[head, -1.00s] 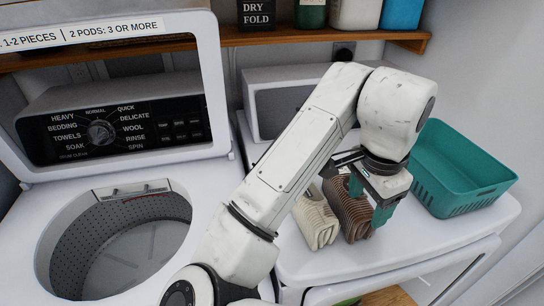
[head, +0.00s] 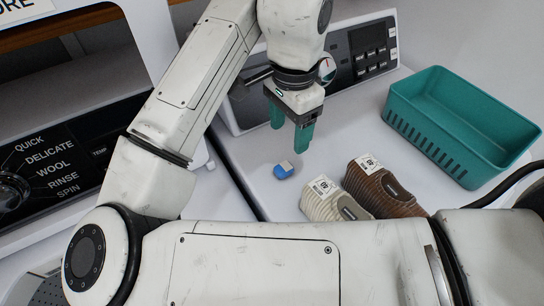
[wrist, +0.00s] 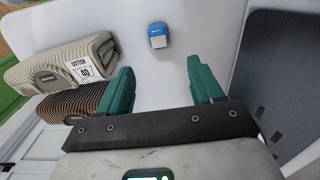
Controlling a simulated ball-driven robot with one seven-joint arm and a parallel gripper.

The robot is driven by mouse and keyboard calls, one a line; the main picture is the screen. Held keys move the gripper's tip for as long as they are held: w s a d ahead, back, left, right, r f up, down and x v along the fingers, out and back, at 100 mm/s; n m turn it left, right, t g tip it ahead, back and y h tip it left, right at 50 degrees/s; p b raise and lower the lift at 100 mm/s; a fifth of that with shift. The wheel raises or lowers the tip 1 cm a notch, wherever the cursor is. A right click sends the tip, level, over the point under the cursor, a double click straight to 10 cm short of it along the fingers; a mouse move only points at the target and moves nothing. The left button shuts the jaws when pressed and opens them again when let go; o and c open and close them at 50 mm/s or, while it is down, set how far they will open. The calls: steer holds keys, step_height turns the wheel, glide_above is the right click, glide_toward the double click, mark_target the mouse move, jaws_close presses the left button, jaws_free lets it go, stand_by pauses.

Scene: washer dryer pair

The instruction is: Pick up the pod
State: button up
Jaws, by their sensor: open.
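The pod (head: 284,170) is a small blue and white block lying on the white appliance top in the head view. In the wrist view the pod (wrist: 158,35) lies beyond my fingertips, roughly between their lines. My gripper (head: 292,140) is open and empty, with green fingers pointing down, above and behind the pod in the head view. In the wrist view my gripper (wrist: 164,78) shows its two fingers spread apart, touching nothing.
A cream folded cloth (head: 328,200) and a brown folded cloth (head: 383,190) lie right of the pod. A teal basket (head: 440,139) stands at the right. A control panel (head: 370,48) stands behind. The top around the pod is clear.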

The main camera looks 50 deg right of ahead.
glide_above(288, 170)
steer(key=f, duration=0.4)
steer(key=shift+w+a+f, duration=0.15)
steer(key=shift+w+f, duration=0.05)
steer(key=shift+f, duration=0.1)
steer(key=shift+s+f, duration=0.2)
steer(key=shift+f, duration=2.6)
steer(key=shift+c, duration=0.4)
steer(key=c, duration=1)
